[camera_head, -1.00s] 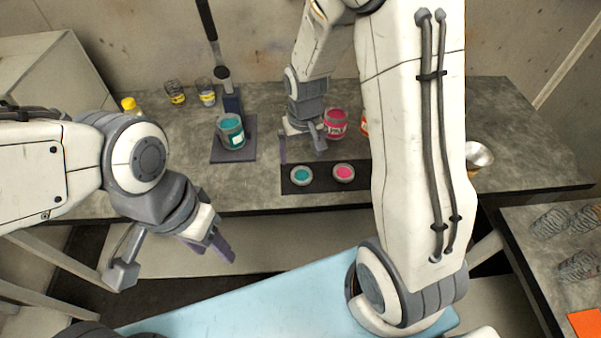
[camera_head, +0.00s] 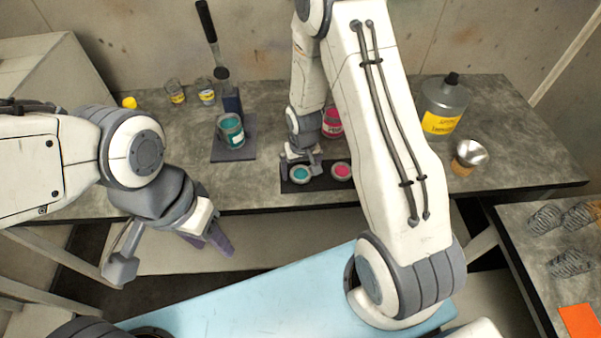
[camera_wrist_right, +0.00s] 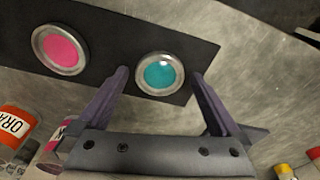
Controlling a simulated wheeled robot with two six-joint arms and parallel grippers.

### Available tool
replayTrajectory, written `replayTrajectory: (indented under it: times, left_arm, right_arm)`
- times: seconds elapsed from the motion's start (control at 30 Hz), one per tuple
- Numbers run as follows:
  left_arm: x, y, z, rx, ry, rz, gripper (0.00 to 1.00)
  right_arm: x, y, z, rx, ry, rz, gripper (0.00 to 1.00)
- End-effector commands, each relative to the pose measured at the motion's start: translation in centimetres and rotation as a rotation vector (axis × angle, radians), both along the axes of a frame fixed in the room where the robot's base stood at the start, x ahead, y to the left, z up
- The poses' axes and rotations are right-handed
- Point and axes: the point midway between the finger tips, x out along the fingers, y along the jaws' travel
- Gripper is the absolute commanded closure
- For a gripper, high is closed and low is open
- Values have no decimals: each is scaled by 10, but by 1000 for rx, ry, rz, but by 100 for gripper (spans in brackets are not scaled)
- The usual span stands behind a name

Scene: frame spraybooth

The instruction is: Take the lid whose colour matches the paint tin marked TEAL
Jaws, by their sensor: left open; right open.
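The teal lid (camera_head: 300,174) lies on a dark mat (camera_head: 318,186) near the front of the bench. The pink lid (camera_head: 341,171) lies to its right on the same mat. In the right wrist view the teal lid (camera_wrist_right: 160,74) shows between the fingers, beyond their tips, and the pink lid (camera_wrist_right: 60,49) is to the left. My right gripper (camera_head: 300,158) is open and empty just behind and above the teal lid. The teal tin (camera_head: 231,131) stands on a grey plate to the left. My left gripper (camera_head: 222,240) is open and empty in front of the bench.
A pink tin (camera_head: 332,123) stands behind the mat, close to my right arm. Small jars (camera_head: 206,93) stand at the back left. The bench's left front is clear.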

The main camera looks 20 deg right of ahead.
Motion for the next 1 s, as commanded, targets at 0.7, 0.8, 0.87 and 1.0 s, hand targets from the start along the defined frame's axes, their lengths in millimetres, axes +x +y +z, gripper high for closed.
replayTrajectory:
  times: [0.7, 0.8, 0.87, 1.0]
  left_arm:
    - [0, 0, -2, 0, 0, 0, 50]
    - [0, 0, -4, 0, 0, 0, 50]
    - [0, 0, -6, 0, 0, 0, 50]
    - [0, 0, -14, 0, 0, -1, 50]
  right_arm:
    - [1, 0, 6, 0, -2, -1, 78]
    - [1, 0, 15, 0, -4, -1, 78]
    - [1, 0, 24, 0, -6, -1, 78]
    - [-7, -8, 46, -1, -3, -6, 78]
